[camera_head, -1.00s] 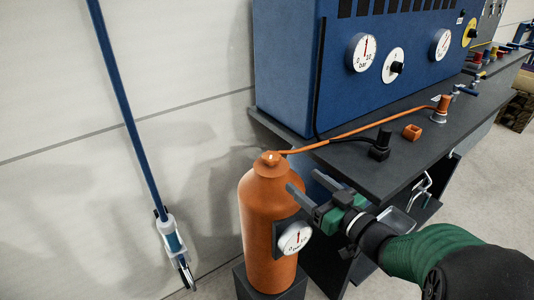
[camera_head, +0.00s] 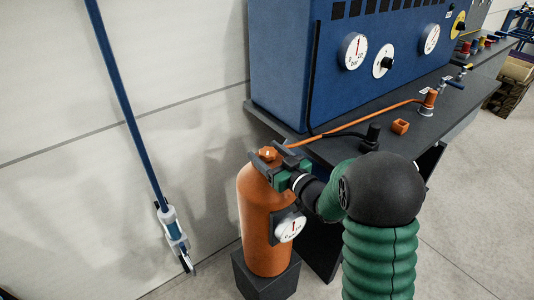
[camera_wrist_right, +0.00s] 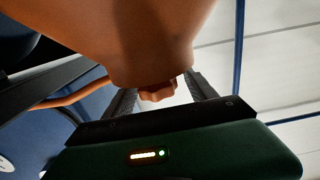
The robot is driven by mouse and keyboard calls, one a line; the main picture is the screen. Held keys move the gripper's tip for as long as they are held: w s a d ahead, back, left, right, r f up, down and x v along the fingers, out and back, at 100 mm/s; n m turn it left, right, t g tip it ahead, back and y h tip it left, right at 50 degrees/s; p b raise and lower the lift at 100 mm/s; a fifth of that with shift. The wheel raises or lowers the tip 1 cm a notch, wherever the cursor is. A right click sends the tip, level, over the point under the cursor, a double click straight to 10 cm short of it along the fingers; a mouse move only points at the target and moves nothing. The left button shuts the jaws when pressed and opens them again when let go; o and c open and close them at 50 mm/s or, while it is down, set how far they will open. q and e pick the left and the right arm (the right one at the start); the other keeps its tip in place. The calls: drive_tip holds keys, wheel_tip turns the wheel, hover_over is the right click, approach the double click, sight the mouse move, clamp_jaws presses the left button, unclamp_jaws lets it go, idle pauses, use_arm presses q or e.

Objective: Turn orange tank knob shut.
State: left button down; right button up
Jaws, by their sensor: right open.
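The orange tank (camera_head: 262,215) stands upright on a dark block in the head view, with a round white gauge (camera_head: 290,227) on its side. Its orange knob (camera_head: 267,154) is at the top. My right gripper (camera_head: 262,157) is at the tank's top with its fingers on either side of the knob. In the right wrist view the knob (camera_wrist_right: 158,92) shows between the two open fingers (camera_wrist_right: 160,95), below the large orange tank body (camera_wrist_right: 130,35). I cannot tell whether a finger touches the knob. My left gripper is not in view.
An orange hose (camera_head: 365,119) runs from the tank top across the dark bench (camera_head: 335,150). A blue panel (camera_head: 295,65) with gauges stands on it. A small orange block (camera_head: 400,127) and a black fitting (camera_head: 371,138) sit near its edge. A blue pole (camera_head: 125,105) leans at left.

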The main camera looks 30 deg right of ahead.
drive_tip(key=shift+d, duration=0.25)
drive_tip(key=c, duration=0.7)
drive_tip(key=shift+a, duration=0.1)
drive_tip(key=c, duration=0.7)
drive_tip(key=shift+o, duration=0.2)
